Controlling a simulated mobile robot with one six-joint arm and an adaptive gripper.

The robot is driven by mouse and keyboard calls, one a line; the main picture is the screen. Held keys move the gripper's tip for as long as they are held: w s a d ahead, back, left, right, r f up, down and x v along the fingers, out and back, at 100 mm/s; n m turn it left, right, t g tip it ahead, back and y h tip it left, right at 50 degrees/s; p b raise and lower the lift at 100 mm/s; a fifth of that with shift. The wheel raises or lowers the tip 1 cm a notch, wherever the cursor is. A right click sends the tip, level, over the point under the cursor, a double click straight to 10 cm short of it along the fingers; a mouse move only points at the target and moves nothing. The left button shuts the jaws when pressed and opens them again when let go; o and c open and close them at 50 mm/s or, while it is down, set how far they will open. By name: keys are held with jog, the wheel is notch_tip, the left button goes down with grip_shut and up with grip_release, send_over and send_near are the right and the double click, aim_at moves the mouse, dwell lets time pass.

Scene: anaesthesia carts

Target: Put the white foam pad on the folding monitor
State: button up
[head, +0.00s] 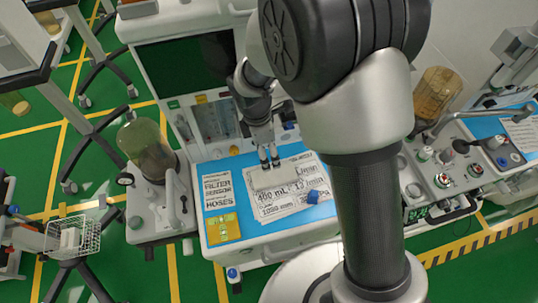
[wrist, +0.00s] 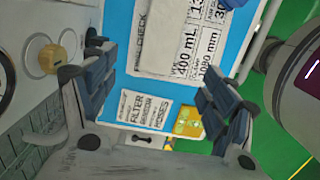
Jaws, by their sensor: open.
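A pale, flat slab that looks like the white foam pad (head: 276,179) lies on printed papers on a cart's blue worktop. My gripper (head: 269,163) is open, pointing down, with its fingertips at the slab's far edge in the head view; I cannot tell if they touch it. In the wrist view my gripper (wrist: 152,78) has its dark fingers spread wide with nothing held between them.
Another cart with knobs (head: 444,180) is at the right. Green floor shows at the left.

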jog(key=shift+a+r, duration=0.1)
jog(key=shift+r, duration=1.1)
